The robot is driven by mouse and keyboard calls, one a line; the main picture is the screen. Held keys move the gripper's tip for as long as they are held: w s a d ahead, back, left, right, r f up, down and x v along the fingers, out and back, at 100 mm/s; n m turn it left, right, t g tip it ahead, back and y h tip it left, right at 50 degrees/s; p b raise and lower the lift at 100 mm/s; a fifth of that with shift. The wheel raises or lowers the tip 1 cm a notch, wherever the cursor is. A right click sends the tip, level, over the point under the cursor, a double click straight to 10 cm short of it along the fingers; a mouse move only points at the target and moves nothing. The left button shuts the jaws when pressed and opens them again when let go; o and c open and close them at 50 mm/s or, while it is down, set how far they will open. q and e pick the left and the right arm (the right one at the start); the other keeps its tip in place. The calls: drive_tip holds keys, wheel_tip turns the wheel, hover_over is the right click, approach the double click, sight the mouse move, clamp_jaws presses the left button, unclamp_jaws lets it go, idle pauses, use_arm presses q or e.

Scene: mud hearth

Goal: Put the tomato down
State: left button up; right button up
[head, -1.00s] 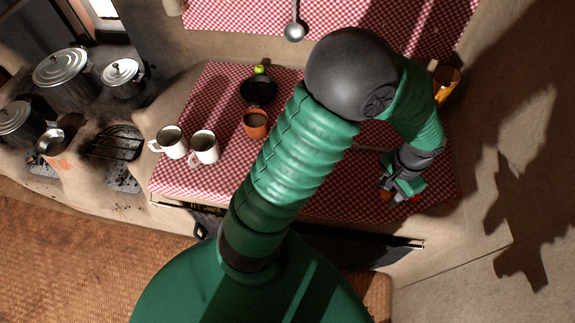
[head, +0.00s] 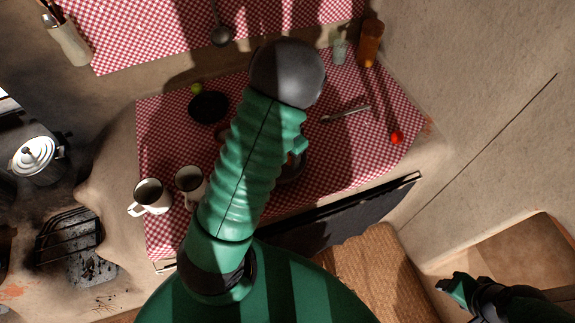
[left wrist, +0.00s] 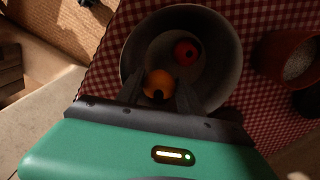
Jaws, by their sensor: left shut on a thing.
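My left gripper (left wrist: 158,95) is shut on an orange round tomato (left wrist: 158,84), seen between its fingertips in the left wrist view. It holds the tomato over a grey metal bowl (left wrist: 226,75). Whether the tomato touches the bowl's bottom I cannot tell. A red round item (left wrist: 187,52) lies inside the bowl, beyond the held one.
A terracotta cup (left wrist: 292,58) stands right of the bowl. Two white mugs (head: 152,196) (head: 190,181) and a black pan (head: 208,107) stand left on the checked cloth (head: 345,160). A red round item (head: 397,138), a spoon (head: 346,114) and a brown bottle (head: 370,42) are at the right.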

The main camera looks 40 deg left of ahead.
sight(286, 168)
use_arm(q)
drive_tip(key=a+f, duration=0.1)
drive_tip(key=f, duration=0.2)
drive_tip(key=a+f, duration=0.1)
drive_tip(key=f, duration=0.1)
drive_tip(key=shift+s+a, duration=0.25)
drive_tip(key=shift+a, duration=0.1)
drive_tip(key=shift+a+f, duration=0.15)
drive_tip(key=shift+a, duration=0.05)
clamp_jaws()
drive_tip(key=shift+w+d, duration=0.1)
drive_tip(key=shift+d, duration=0.5)
drive_tip(key=shift+d+b, duration=0.4)
drive_tip(key=shift+d, duration=0.15)
drive_tip(key=o, duration=1)
unclamp_jaws()
drive_tip(key=shift+c, duration=0.2)
drive_tip(key=shift+o, duration=0.7)
drive_tip(key=shift+a, duration=0.1)
drive_tip(key=shift+a+f, duration=0.15)
drive_tip(key=shift+a, duration=0.45)
drive_tip(key=shift+d, duration=0.45)
use_arm(e)
drive_tip(key=shift+s+a+f, duration=0.1)
drive_tip(key=shift+a+f, duration=0.15)
drive_tip(key=shift+a, duration=0.6)
